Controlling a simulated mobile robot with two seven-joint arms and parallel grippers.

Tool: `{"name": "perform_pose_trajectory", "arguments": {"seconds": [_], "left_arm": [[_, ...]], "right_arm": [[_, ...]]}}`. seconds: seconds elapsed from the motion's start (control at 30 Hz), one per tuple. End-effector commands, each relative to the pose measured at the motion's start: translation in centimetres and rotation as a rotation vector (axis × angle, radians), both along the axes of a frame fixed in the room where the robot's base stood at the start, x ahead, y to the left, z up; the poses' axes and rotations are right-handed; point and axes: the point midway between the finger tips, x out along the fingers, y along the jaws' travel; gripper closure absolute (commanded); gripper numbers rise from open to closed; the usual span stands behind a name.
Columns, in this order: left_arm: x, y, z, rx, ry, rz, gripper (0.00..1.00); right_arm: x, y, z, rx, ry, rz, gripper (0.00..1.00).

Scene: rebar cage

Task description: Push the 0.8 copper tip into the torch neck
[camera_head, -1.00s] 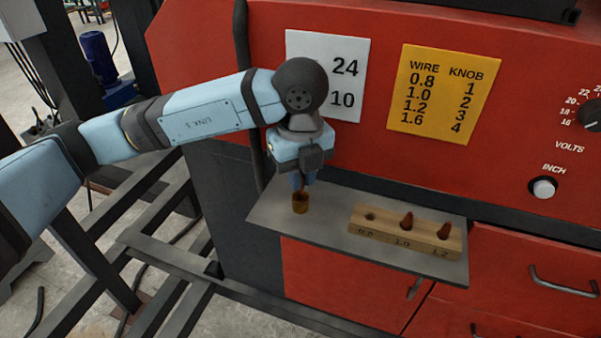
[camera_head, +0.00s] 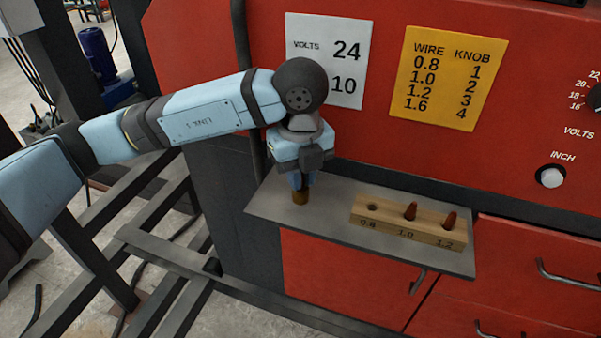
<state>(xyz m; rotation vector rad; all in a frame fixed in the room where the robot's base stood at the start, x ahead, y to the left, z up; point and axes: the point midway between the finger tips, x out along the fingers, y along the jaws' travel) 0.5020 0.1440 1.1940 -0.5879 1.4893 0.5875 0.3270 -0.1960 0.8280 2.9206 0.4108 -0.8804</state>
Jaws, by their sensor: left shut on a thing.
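My left gripper (camera_head: 299,187) points down over the left part of the grey shelf, its fingers close together. It is shut on the 0.8 copper tip, which is mostly hidden between the fingers. My right gripper is not in view.
Copper tips stand in the rack's 1.0 hole (camera_head: 410,211) and 1.2 hole (camera_head: 450,220). The grey shelf (camera_head: 325,222) juts from the red welding machine (camera_head: 230,45), with bare room between neck and rack. A black cable (camera_head: 243,60) hangs behind my arm.

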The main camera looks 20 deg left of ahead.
Motion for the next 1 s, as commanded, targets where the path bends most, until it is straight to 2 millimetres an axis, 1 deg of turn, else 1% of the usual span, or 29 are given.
{"name": "perform_pose_trajectory", "arguments": {"seconds": [0.03, 0.13, 0.17, 0.47, 0.53, 0.67, 1.0], "left_arm": [[0.0, 0.0, -0.1, 0.0, 0.0, 0.0, 0.81], [0.0, 0.0, 0.0, 0.0, 0.0, 0.0, 0.58], [0.0, 0.0, 0.0, 0.0, 0.0, 0.0, 0.56], [0.0, 0.0, 0.0, 0.0, 0.0, 0.0, 0.56], [0.0, 0.0, 0.5, 0.0, -0.001, 0.0, 0.56], [0.1, 0.0, 2.5, -0.001, -0.004, -0.001, 0.56], [0.1, 0.0, 10.3, 0.0, -0.004, 0.001, 0.56]], "right_arm": [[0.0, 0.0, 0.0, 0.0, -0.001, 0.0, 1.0], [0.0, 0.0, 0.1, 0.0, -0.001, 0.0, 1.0], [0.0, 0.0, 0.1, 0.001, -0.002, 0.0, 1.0], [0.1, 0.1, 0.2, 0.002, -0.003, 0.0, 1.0], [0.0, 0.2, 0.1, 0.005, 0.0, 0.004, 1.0], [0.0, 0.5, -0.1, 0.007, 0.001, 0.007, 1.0], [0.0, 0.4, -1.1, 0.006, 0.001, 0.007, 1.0]]}}
